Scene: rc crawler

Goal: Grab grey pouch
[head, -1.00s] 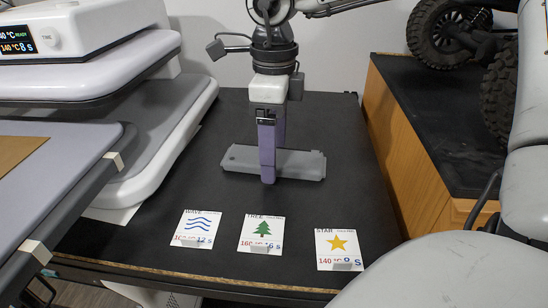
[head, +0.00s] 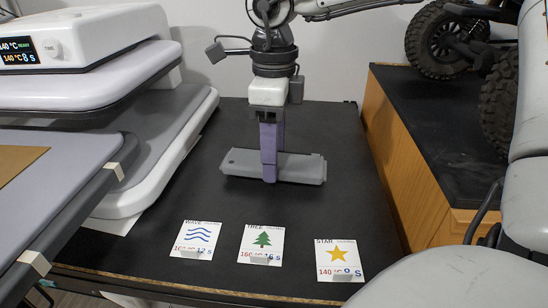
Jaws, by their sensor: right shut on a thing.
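The grey pouch (head: 302,167) is a flat, long grey piece above the black table top in the middle of the head view. My right gripper (head: 269,166) points straight down on it, with its purple fingers shut on the pouch a little left of its middle. The near finger covers part of the pouch. I cannot tell whether the pouch still touches the table. My left gripper is not in view.
Three cards lie along the near edge: wave (head: 197,239), tree (head: 261,244) and star (head: 339,260). A white heat press (head: 95,85) with a lit display stands at left. A wooden box (head: 395,150) with a black top bears an RC crawler (head: 450,45) at right.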

